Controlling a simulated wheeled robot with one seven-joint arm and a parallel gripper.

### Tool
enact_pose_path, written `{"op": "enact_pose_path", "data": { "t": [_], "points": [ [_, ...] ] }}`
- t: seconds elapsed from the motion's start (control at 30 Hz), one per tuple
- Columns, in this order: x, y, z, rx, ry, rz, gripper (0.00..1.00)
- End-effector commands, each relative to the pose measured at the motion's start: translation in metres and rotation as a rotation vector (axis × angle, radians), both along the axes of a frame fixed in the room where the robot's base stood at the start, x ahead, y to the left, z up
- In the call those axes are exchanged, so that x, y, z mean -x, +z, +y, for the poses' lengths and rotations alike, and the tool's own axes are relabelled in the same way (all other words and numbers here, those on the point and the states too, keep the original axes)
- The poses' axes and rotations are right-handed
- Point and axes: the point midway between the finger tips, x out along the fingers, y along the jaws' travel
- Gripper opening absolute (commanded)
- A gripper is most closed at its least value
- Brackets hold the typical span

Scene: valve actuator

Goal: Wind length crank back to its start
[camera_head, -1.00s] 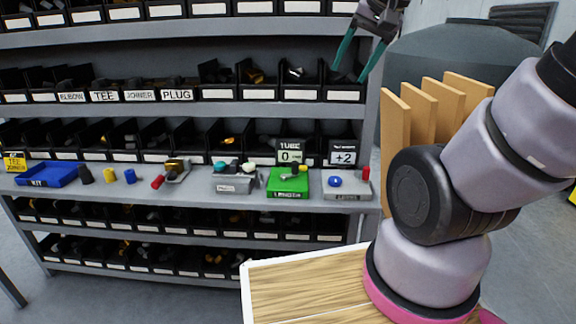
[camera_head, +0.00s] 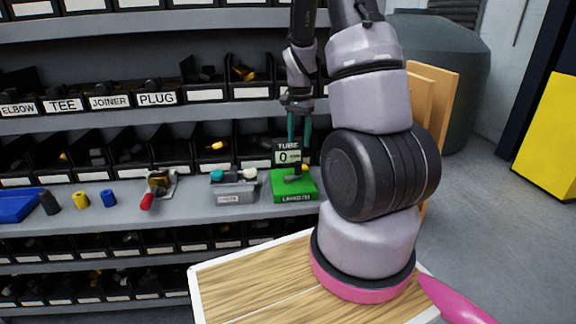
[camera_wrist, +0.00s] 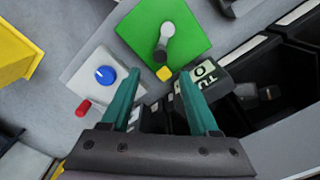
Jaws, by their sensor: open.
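The green length box (camera_head: 293,187) stands on the shelf ledge in the head view, with the dark TUBE display (camera_head: 288,154) behind it, reading 0. On its top is the grey length crank (camera_head: 296,177), partly hard to make out. My gripper (camera_head: 298,139) points down above the box with teal fingers apart. In the wrist view my gripper (camera_wrist: 160,72) is open and empty, not touching the crank.
Left of the green box stands a grey box (camera_head: 235,190) with teal and white knobs, then a red-handled clamp (camera_head: 155,189). The wrist view shows a pale box with a blue knob (camera_wrist: 105,75) and a red piece (camera_wrist: 83,108). Bins fill the shelves behind.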

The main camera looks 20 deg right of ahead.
Motion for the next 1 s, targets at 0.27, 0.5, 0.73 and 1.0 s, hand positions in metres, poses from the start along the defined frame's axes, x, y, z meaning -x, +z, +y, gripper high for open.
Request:
{"op": "enact_pose_path", "data": {
  "t": [0.27,0.5,0.73,1.0],
  "points": [
    [0.001,-0.041,0.000,-0.001,-0.002,0.006,0.61],
    [0.001,-0.084,0.000,-0.002,-0.001,0.005,0.61],
    [0.000,-0.104,0.000,0.000,0.000,0.001,0.61],
    [0.000,-0.106,0.000,-0.001,0.000,0.000,0.61]
  ]
}}
